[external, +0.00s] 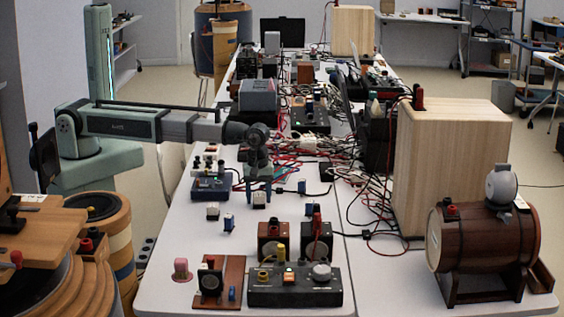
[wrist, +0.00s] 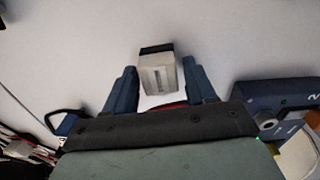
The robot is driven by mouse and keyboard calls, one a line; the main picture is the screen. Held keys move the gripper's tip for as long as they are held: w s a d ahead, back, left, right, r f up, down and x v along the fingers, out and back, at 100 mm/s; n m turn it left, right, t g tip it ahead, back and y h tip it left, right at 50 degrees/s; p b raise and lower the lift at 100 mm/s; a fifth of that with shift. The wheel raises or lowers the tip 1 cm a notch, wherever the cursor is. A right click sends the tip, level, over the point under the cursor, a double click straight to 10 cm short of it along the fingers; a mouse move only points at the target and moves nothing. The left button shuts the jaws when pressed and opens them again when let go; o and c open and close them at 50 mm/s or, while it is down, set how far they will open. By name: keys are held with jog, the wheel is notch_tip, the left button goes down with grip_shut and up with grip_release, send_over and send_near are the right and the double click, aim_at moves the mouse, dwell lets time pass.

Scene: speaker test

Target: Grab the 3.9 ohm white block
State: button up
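A small white block (wrist: 158,76) with a dark end face lies on the white table, ahead of and between my fingertips in the wrist view. It looks like the white block (external: 259,199) below my gripper (external: 259,194) in the external view. My gripper's blue fingers (wrist: 159,77) are spread, with a gap on both sides of the block, and I see no contact. A second white block (external: 212,211) stands to the left in the external view. No ohm marking is readable on either block.
A blue device (external: 211,187) stands left of my gripper and a cable tangle (external: 315,150) lies behind it to the right. Small blue parts (external: 228,222) stand nearby. Wooden boxes (external: 272,243) and a black control box (external: 295,287) are in front. The table's left front is partly clear.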

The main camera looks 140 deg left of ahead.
jog(key=c, duration=0.8)
